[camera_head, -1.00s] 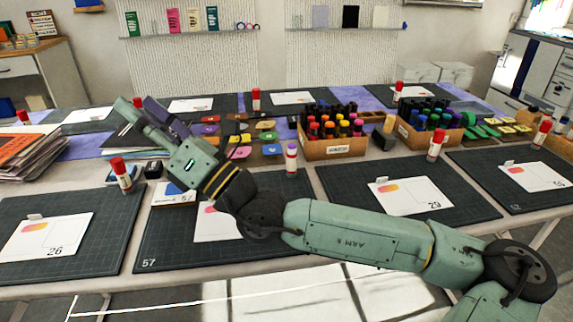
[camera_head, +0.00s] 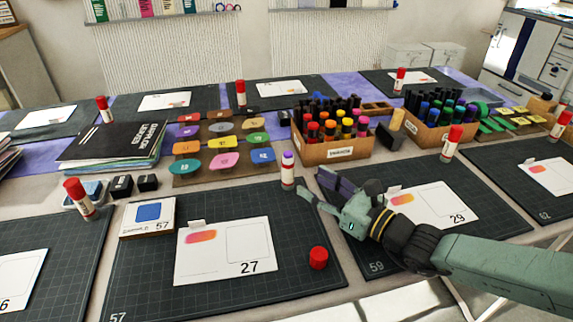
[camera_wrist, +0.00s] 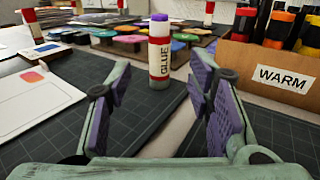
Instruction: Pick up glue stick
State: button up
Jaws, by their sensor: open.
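A glue stick with a purple cap, white body and red band (camera_head: 288,170) stands upright at the back edge of the mat numbered 57. In the wrist view it (camera_wrist: 159,62) reads "GLUE" and stands upright ahead, seen between the finger pads. My gripper (camera_head: 316,186) is open and empty, just right of the glue stick. Its two purple-padded fingers (camera_wrist: 160,88) are apart in the wrist view. The stick appears beyond the fingertips; I cannot tell the exact gap. Other glue sticks with red caps, such as this one (camera_head: 79,198), stand on other mats.
The box of warm markers (camera_head: 331,150) stands right behind my gripper. Colored ink pads (camera_head: 222,160) lie on a brown board behind the mat. A red cylinder (camera_head: 318,258) and a white card 27 (camera_head: 225,262) are on the front mat (camera_head: 150,290).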

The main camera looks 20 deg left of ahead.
aim_at(293, 171)
jog(key=p+x, duration=0.1)
jog(key=x, duration=0.7)
jog(key=shift+w+a, duration=0.15)
jog(key=shift+a, duration=0.1)
jog(key=shift+c, duration=0.3)
grip_shut()
